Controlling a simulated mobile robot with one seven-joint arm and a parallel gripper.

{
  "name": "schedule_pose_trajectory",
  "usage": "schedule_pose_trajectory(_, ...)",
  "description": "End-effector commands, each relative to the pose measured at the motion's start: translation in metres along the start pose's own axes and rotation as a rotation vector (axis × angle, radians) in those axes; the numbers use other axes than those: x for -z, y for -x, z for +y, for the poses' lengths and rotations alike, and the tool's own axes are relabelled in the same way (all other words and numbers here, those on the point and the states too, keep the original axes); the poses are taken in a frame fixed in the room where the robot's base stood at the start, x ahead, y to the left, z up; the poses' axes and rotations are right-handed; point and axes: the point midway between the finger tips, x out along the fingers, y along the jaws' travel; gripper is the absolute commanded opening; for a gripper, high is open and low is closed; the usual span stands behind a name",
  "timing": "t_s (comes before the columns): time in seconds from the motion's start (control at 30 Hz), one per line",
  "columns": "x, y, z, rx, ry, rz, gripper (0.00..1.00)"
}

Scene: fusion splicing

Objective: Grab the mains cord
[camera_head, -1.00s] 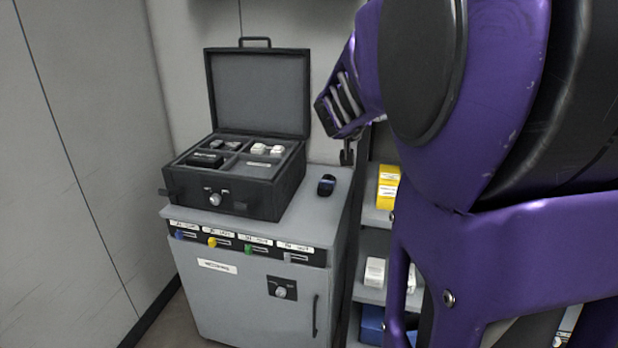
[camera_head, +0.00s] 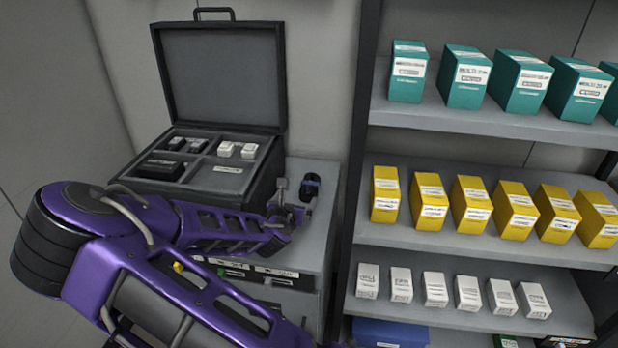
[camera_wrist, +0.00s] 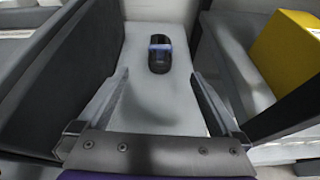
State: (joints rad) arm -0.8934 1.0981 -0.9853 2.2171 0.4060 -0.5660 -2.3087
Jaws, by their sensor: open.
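A small dark bundle with a blue band (camera_head: 310,187) lies on the grey cabinet top (camera_head: 322,168), right of the open black case. It is the likeliest mains cord, but its detail is too small to be certain. It also shows upright in the wrist view (camera_wrist: 160,54), centred beyond the fingers. My gripper (camera_head: 296,198) is open and empty, just in front of the bundle. In the wrist view, its two fingers (camera_wrist: 160,80) point toward the bundle from left and right, with bare cabinet top between them.
The open case (camera_head: 215,187) holds black and white items in compartments; its wall runs close along the left of my gripper. A shelf unit (camera_head: 470,125) with teal, yellow and white boxes stands close on the right. The cabinet top between is a narrow free strip.

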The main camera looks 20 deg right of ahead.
Motion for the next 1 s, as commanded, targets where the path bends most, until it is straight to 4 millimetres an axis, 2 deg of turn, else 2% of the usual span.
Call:
schedule_pose_trajectory(0.17,0.009,-0.017,-0.005,0.005,0.053,0.012,1.00)
schedule_pose_trajectory(0.63,0.009,-0.106,-0.005,0.005,0.047,0.011,1.00)
schedule_pose_trajectory(1.0,0.008,-0.136,-0.004,0.004,0.046,0.010,1.00)
